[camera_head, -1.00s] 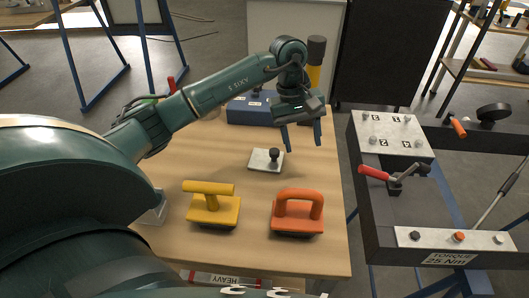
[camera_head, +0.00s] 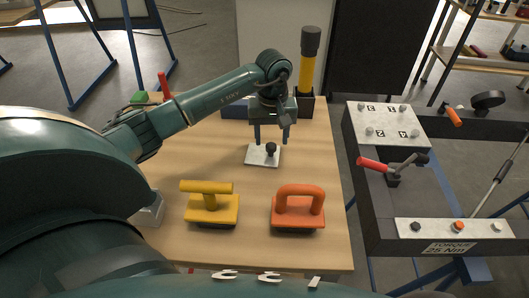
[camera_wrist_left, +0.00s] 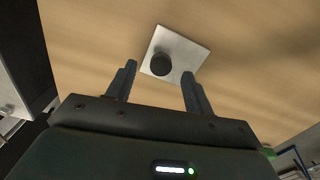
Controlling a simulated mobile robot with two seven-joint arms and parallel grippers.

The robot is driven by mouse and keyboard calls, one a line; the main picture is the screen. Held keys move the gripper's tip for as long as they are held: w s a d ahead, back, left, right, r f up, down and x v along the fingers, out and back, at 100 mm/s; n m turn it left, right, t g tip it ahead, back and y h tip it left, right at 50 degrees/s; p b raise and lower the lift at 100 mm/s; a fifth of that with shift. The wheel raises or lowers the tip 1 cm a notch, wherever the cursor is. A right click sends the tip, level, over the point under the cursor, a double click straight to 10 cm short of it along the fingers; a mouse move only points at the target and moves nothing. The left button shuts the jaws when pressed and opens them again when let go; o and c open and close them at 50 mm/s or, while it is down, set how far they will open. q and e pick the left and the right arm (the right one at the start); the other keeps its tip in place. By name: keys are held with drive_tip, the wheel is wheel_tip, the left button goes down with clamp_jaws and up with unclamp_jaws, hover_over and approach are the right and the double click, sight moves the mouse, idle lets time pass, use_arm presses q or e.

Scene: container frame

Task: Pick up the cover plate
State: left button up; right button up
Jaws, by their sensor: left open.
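The cover plate (camera_head: 262,161) is a flat, light grey square with a round black knob on top. It lies on the wooden table, behind the yellow and orange tools. My left gripper (camera_head: 271,143) is open and empty above the plate, its fingers pointing down near the knob. In the left wrist view the plate (camera_wrist_left: 185,52) and its knob show just beyond the gap between the open fingertips (camera_wrist_left: 160,72). I cannot tell whether the fingers are level with the knob. My right gripper is not in view.
A yellow-handled tool (camera_head: 211,207) and an orange-handled tool (camera_head: 298,210) stand near the table's front. A yellow-and-black upright tool (camera_head: 308,72) stands behind my gripper. A dark frame with a red-handled clamp (camera_head: 375,165) is at the right, across a gap.

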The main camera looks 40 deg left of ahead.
sight(271, 145)
use_arm(q)
wheel_tip(271, 145, down, 4)
drive_tip(key=shift+s+f, duration=0.1)
drive_tip(key=shift+c, duration=0.3)
clamp_jaws()
idle(0.3)
